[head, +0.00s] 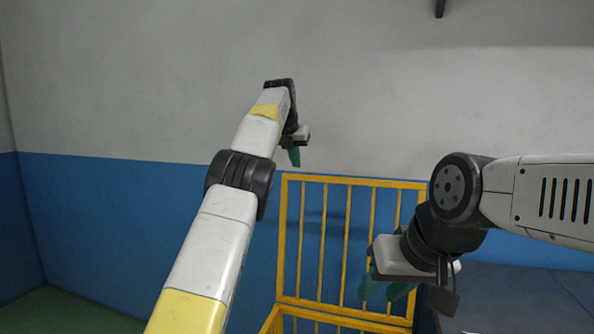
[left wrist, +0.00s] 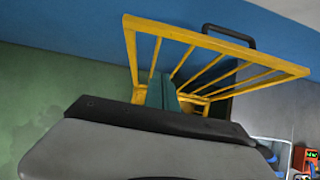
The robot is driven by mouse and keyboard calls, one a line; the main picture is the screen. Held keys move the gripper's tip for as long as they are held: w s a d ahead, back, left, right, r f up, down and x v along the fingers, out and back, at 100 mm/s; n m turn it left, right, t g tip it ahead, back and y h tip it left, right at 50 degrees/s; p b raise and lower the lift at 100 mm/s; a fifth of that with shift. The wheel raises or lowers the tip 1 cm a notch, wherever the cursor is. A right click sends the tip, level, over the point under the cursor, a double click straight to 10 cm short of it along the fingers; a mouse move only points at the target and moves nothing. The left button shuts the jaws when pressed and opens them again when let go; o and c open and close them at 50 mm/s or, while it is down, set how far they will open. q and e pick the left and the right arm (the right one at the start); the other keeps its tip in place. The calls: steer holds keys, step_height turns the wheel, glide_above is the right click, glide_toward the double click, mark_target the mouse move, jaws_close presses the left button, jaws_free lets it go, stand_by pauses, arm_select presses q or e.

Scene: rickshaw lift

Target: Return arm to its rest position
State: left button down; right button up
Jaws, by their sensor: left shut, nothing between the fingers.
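My left arm reaches up from the bottom of the head view and bends over at the top. Its gripper (head: 294,157) hangs there with teal fingers pointing down, in front of the wall. In the left wrist view the left fingers (left wrist: 162,93) are together, with nothing between them. My right gripper (head: 387,289) points down at the lower right, in front of the yellow barred frame. Its two teal fingers are apart and no held object shows between them.
The yellow barred frame (head: 346,244) stands low against the blue and grey wall (head: 120,210). A dark surface (head: 510,298) lies at the lower right. The left wrist view shows a black handle (left wrist: 228,35), a red device (left wrist: 305,160) and green floor (left wrist: 60,90).

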arm_select(q)
steer(key=s+a+r+m, duration=0.5)
steer(key=s+a, duration=0.2)
steer(key=a, duration=0.4)
steer(key=s+a+m+h, duration=0.1)
steer(key=s+a+m, duration=0.4)
steer(key=s+m, duration=0.45)
steer(key=s+f+m, duration=0.5)
steer(key=s+m, duration=0.1)
steer(key=s, duration=0.5)
steer(key=s+f+m, duration=0.6)
steer(key=s, duration=0.4)
steer(key=s+d+f+m, duration=0.1)
steer(key=s+f+m, duration=0.5)
steer(key=s, duration=0.5)
steer(key=shift+s+f+y, duration=0.15)
steer(key=shift+s+y, duration=0.15)
steer(key=shift+y, duration=0.1)
